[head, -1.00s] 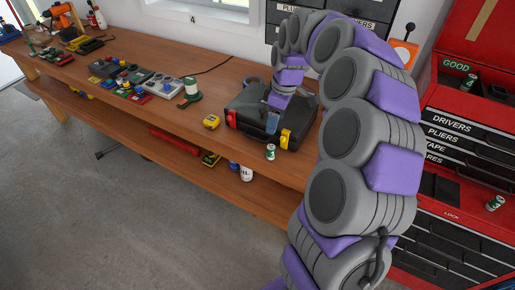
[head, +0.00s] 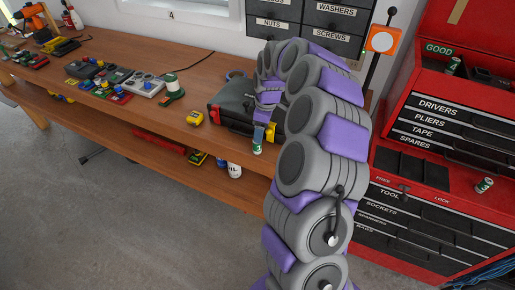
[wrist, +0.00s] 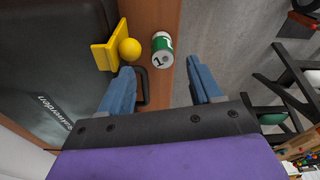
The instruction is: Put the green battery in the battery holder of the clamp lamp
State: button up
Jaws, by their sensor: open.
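A green and white battery (head: 257,148) stands upright at the front edge of the workbench. In the wrist view the battery (wrist: 162,49) is ahead of the fingertips, roughly in line with the gap between them. My gripper (wrist: 160,85) is open with nothing between its blue fingers. In the head view my gripper (head: 264,133) is just above and behind the battery. An orange lamp-like head (head: 382,40) on a black stalk stands at the back right; I cannot tell whether it is the clamp lamp, and no battery holder is clear.
More green-white cans or batteries (head: 485,185) are on the red tool chest (head: 418,172).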

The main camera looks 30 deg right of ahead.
aim_at(257, 146)
jog(key=f, duration=0.2)
jog(key=f+b, duration=0.1)
jog(key=f, duration=0.1)
jog(key=a+f+b, duration=0.1)
jog(key=f, duration=0.1)
jog(key=shift+w+f, duration=0.25)
jog(key=shift+w, duration=0.1)
jog(key=shift+r, duration=0.1)
grip_shut()
